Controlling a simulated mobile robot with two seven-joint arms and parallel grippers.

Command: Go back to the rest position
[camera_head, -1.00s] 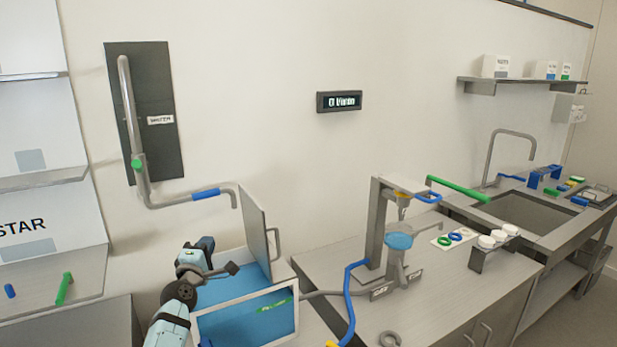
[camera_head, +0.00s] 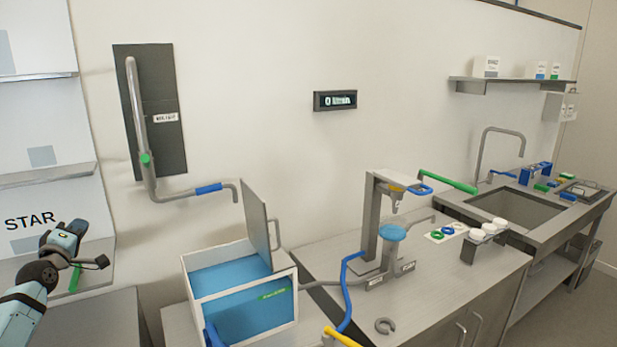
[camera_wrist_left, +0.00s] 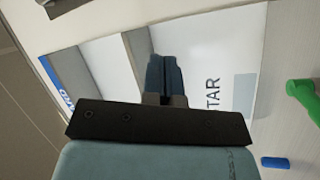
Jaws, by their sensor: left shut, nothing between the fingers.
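My left gripper (camera_head: 78,227) is at the left of the head view, at the end of the pale blue arm, in front of the wall shelves. It is shut with nothing between its fingers. In the left wrist view its closed dark fingers (camera_wrist_left: 165,75) point toward the white panel with "STAR" lettering (camera_wrist_left: 212,100), apart from it as far as I can see. My right gripper is not in view.
A white-rimmed box (camera_head: 243,310) with blue inside and an open lid (camera_head: 257,225) stands right of the left arm. A green handle (camera_head: 74,279) is behind the gripper. Further right are the dispenser stand (camera_head: 368,225), a blue hose (camera_head: 346,295) and the sink (camera_head: 515,208).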

